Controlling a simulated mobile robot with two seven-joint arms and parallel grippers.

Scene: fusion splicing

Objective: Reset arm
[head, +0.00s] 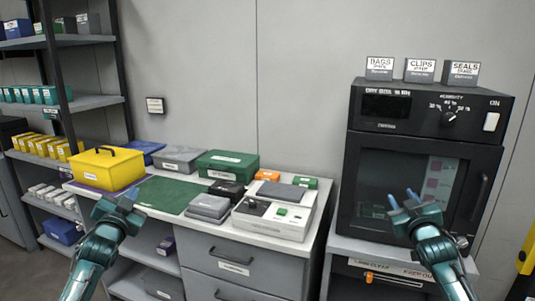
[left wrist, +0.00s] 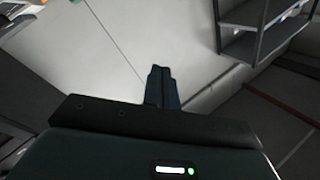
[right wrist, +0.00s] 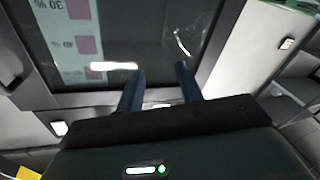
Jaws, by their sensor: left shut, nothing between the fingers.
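My left gripper (head: 128,194) is raised in front of the workbench's left end, near the yellow case. Its two fingers are together and empty in the left wrist view (left wrist: 162,86). My right gripper (head: 402,200) is raised in front of the dark glass door of the black cabinet. Its fingers are spread apart with nothing between them in the right wrist view (right wrist: 160,88). Neither gripper holds anything.
The workbench (head: 262,240) carries a yellow case (head: 105,170), a green mat (head: 172,195), a green box (head: 228,165) and a white device (head: 270,222). The black cabinet (head: 425,140) stands right, with labelled blocks on top. Shelves (head: 95,103) stand left.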

